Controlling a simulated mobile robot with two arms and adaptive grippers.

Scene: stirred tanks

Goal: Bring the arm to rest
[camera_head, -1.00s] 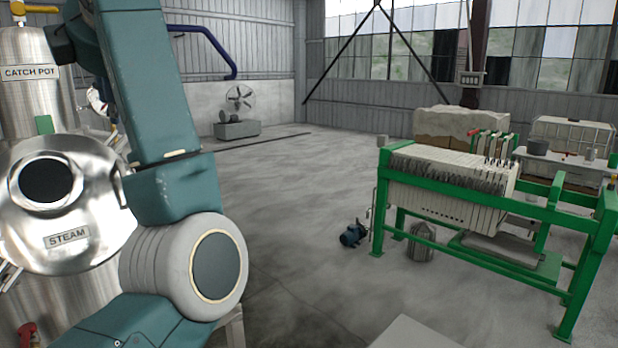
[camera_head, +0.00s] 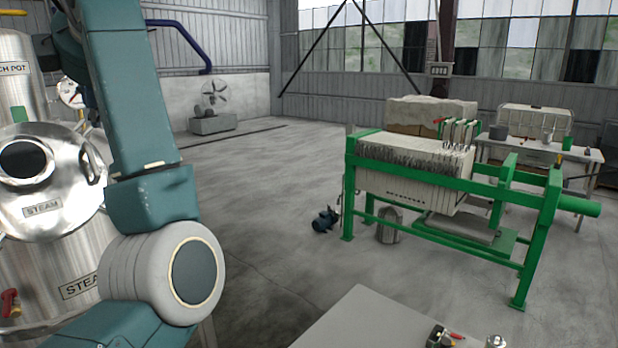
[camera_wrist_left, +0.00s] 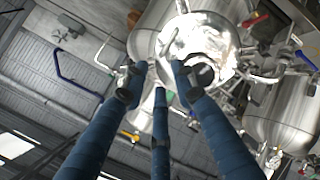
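My left arm crosses the left side of the head view, with teal links and a pale round joint, in front of the steel vessels. My left gripper (camera_wrist_left: 159,82) shows in the left wrist view as several blue fingers with dark tips. The fingers are spread apart and nothing is between them. A shiny steel vessel lid is beyond the fingertips. My left gripper is not clear in the head view. My right gripper is in no view.
A steel vessel marked STEAM (camera_head: 50,235) stands at the left, close to my arm, with the catch pot (camera_head: 18,95) behind it. A green-framed filter press (camera_head: 440,178) stands at the right. A grey table (camera_head: 360,318) is at the bottom. The middle floor is clear.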

